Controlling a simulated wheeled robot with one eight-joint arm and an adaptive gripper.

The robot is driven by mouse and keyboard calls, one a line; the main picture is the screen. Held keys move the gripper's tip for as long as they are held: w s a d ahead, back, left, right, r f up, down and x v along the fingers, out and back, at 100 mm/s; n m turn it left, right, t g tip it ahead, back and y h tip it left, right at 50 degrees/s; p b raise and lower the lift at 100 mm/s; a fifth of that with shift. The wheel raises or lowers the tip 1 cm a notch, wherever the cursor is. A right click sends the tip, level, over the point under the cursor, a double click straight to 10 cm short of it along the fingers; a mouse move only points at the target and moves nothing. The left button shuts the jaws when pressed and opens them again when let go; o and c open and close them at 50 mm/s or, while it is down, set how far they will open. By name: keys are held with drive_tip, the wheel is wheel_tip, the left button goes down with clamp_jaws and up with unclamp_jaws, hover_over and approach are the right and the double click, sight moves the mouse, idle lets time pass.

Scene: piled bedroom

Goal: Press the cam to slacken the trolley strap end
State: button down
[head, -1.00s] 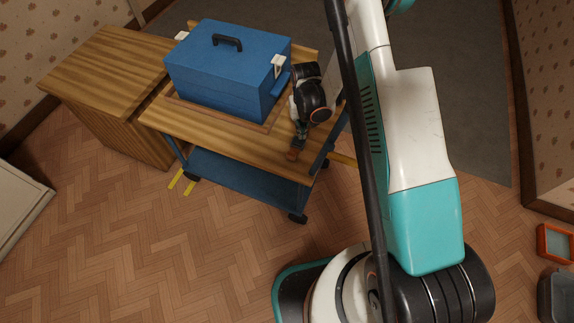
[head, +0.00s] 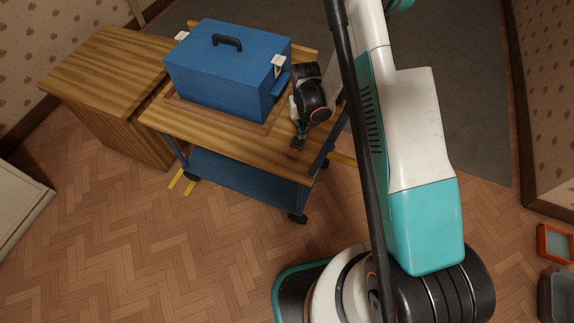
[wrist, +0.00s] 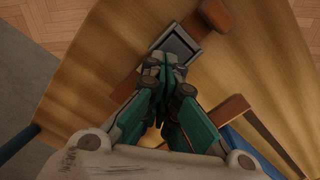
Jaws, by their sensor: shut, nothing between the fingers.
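The trolley (head: 225,137) has a wooden top and a blue lower shelf. In the wrist view, a small grey square buckle with a dark plate (wrist: 181,42), which looks like the cam, lies on the wooden top. A brown strap end (wrist: 214,15) shows just beyond it, and a brown piece of strap (wrist: 124,88) shows on its near side. My gripper (wrist: 165,66) is shut and empty, its fingertips at the buckle's near edge; I cannot tell whether they touch. In the head view, my gripper (head: 300,137) points down at the trolley's right front corner, hiding most of the buckle.
A blue toolbox (head: 225,75) with white latches stands in a brown frame on the trolley, close beside my gripper. A wooden cabinet (head: 115,75) adjoins the trolley's left side. Yellow bars (head: 183,182) lie low by the wheels. The floor in front is clear.

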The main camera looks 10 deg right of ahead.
wheel_tip(320, 180, up, 8)
drive_tip(key=p, duration=0.4)
idle(0.8)
drive_tip(key=shift+r, duration=0.1)
idle(0.3)
drive_tip(key=s+r+t, duration=0.2)
drive_tip(key=s+r, duration=0.1)
drive_tip(key=r, duration=0.9)
drive_tip(key=s+r+t, duration=0.1)
drive_tip(key=s+r, duration=0.1)
drive_tip(key=r, duration=0.9)
drive_tip(key=s+r+t, duration=0.2)
drive_tip(key=s+r, duration=0.3)
drive_tip(key=s, duration=0.4)
drive_tip(key=s+r+n+t, duration=0.1)
drive_tip(key=s+r+t, duration=0.1)
drive_tip(key=s+r, duration=0.4)
drive_tip(key=shift+s, duration=1.5)
drive_tip(key=shift+r, duration=0.1)
idle(0.6)
